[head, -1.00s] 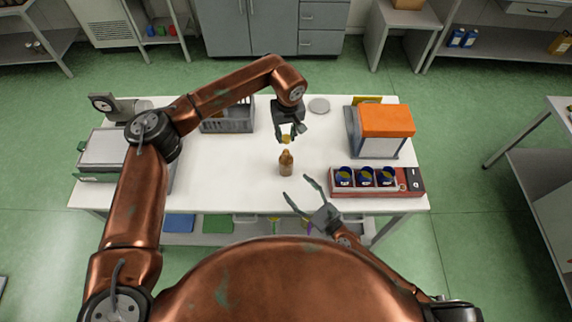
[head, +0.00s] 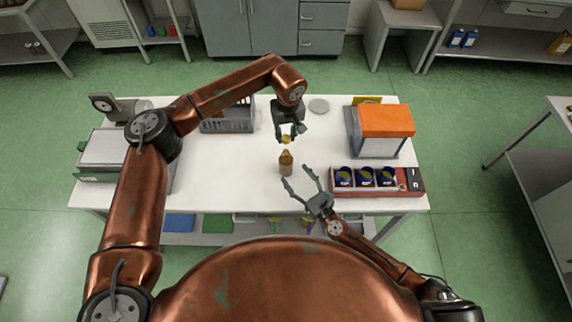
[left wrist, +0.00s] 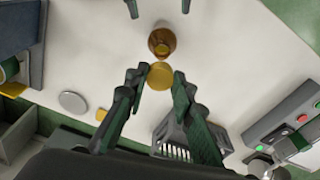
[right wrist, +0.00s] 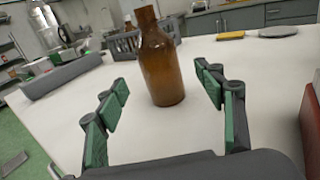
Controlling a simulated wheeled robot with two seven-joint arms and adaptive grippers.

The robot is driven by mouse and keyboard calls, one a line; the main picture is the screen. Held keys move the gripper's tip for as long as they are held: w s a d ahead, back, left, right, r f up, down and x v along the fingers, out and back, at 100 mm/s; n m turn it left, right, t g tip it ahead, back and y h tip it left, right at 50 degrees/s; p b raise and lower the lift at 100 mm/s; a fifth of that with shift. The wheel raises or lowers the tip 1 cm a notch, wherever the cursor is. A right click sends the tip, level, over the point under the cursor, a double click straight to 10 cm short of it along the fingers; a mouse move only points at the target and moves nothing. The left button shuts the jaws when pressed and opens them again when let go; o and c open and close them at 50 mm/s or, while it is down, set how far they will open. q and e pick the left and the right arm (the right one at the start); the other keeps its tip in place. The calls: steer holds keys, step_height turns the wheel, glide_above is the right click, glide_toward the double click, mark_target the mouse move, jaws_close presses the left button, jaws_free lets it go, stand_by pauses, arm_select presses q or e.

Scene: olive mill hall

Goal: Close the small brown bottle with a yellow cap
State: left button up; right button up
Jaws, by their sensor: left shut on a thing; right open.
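The small brown bottle (head: 286,164) stands upright and uncapped on the white table; its open mouth shows in the left wrist view (left wrist: 162,42). My left gripper (head: 287,140) is shut on the yellow cap (left wrist: 160,76) and holds it above the table, just behind and apart from the bottle. My right gripper (head: 301,186) is open, low in front of the bottle. In the right wrist view the bottle (right wrist: 160,65) stands beyond and between the spread green fingers (right wrist: 165,100), which do not touch it.
A grey basket (head: 228,122) stands behind left. An orange-topped box (head: 386,121) and a red tray (head: 345,191) with blue-and-yellow cups stand at the right. A round grey disc (head: 319,105) lies at the back. The table (head: 230,180) is clear left of the bottle.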

steer(key=x, duration=0.6)
steer(key=shift+w+a, duration=0.25)
jaws_close()
arm_select(q)
glide_above(286, 151)
steer(key=shift+s+f, duration=0.15)
steer(key=shift+f, duration=1.1)
steer(key=shift+s+f, duration=0.1)
steer(key=shift+f, duration=1.1)
